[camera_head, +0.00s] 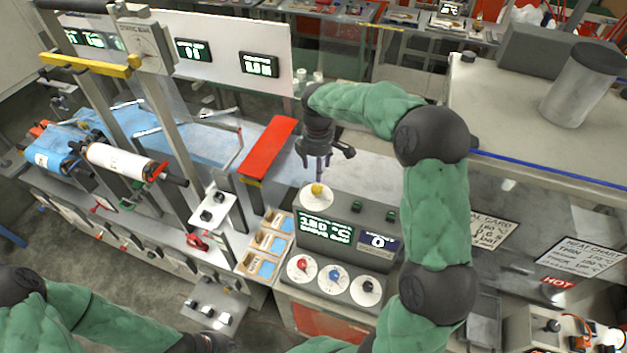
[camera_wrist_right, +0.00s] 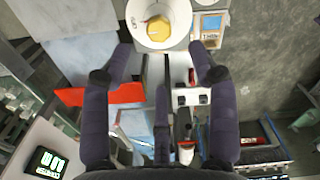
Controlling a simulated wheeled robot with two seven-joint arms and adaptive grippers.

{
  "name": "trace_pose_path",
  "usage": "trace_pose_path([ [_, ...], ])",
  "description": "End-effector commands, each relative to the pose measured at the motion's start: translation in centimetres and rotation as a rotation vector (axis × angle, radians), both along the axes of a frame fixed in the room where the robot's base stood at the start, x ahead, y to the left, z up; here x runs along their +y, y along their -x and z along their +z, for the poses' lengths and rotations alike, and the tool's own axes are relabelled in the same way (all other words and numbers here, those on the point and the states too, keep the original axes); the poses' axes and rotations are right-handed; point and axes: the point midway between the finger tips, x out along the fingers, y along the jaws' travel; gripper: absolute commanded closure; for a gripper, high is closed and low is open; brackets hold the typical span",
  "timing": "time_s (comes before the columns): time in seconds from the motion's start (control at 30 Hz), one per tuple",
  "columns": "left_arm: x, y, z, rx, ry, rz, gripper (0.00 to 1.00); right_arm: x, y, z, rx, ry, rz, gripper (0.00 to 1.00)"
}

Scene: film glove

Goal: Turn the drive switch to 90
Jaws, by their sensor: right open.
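The control console (camera_head: 300,243) has a green-text display, a small display reading 0, and several round white dials. A yellow knob (camera_head: 318,188) sits on the top dial. Red (camera_head: 302,265), blue (camera_head: 334,275) and black (camera_head: 368,286) knobs sit along the lower front. I cannot read which one is the drive switch. My right gripper (camera_head: 318,172) points down just above the yellow knob. In the right wrist view my open right gripper (camera_wrist_right: 160,62) has the yellow knob (camera_wrist_right: 158,29) ahead, beyond and between its fingertips. My left gripper (camera_head: 207,342) is cut off at the bottom edge.
A red plate (camera_head: 269,147) lies left of the right gripper. Small bins (camera_head: 268,243) stand beside the console. A film roll (camera_head: 120,160) and metal posts stand at left. A grey cylinder (camera_head: 583,85) stands on the white cabinet at right.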

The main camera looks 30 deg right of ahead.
Motion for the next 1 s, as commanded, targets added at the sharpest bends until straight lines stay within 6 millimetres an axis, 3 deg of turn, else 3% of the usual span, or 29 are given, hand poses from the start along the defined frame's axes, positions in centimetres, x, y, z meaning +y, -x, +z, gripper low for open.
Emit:
trace_pose_path([
  [0.3, 0.0, -0.1, 1.0, -0.003, -0.001, 0.001, 1.0, 0.0, 0.1, -5.7, 0.004, -0.002, -0.001, 0.4],
  [0.5, 0.0, -0.1, 1.4, -0.002, 0.0, 0.001, 1.0, 0.0, 0.0, -8.2, 0.003, -0.001, -0.001, 0.4],
  [0.93, 0.0, -0.1, 1.5, -0.003, -0.001, 0.001, 1.0, 0.0, 0.0, -9.2, 0.0, -0.001, -0.002, 0.4],
  [0.97, 0.0, -0.1, 1.5, -0.003, -0.001, 0.001, 1.0, 0.0, 0.0, -9.2, 0.0, -0.001, -0.002, 0.43],
  [1.0, 0.0, -0.1, 1.5, -0.003, -0.001, 0.001, 1.0, 0.0, 0.0, -9.2, 0.0, -0.001, -0.002, 0.54],
])
